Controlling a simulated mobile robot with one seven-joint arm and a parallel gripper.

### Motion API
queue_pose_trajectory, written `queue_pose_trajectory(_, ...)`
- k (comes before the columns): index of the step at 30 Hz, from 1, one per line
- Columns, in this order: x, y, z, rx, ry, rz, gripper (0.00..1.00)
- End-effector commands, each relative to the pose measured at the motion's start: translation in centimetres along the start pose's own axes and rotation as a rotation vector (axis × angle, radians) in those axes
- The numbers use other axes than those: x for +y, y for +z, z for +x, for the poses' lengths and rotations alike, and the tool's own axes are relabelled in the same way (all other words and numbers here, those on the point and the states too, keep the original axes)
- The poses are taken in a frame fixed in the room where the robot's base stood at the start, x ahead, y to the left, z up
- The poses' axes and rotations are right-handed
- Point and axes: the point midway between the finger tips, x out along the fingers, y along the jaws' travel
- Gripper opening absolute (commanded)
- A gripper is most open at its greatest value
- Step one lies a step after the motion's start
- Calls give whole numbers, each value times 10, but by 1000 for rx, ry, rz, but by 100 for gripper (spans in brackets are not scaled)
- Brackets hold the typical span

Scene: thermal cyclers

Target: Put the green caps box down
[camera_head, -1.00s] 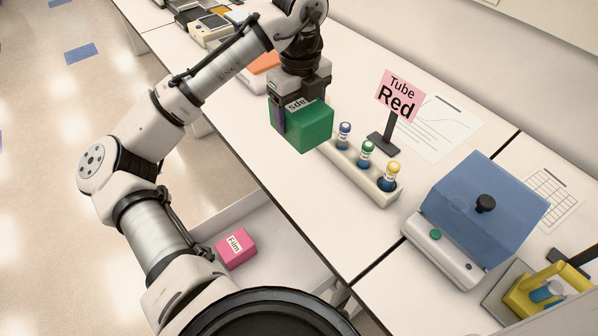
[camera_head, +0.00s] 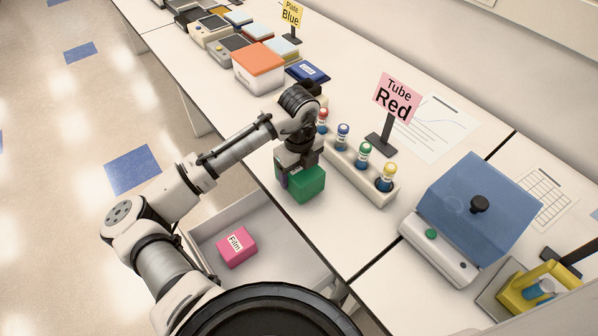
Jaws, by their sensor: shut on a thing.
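The green caps box (camera_head: 305,186) is at the bench's front edge, left of the tube rack. My gripper (camera_head: 297,172) is over it from above and shut on it. The box looks upright and at or very near the white bench top (camera_head: 350,235); I cannot tell whether its underside touches. Its label is hidden by the gripper.
A rack (camera_head: 358,178) with several colour-capped tubes stands just right of the box. A pink "Tube Red" sign (camera_head: 397,97) is behind it. A blue-lidded machine (camera_head: 470,215) is at right. An open drawer (camera_head: 285,248) holding a pink Film box (camera_head: 236,247) lies below the front edge.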

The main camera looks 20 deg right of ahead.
Motion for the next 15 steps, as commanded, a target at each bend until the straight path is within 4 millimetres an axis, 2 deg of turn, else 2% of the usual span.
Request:
queue_pose_trajectory(3,0,0,12,1,0,0,45)
queue_pose_trajectory(14,0,0,18,0,-1,1,45)
queue_pose_trajectory(15,0,0,17,0,0,1,75)
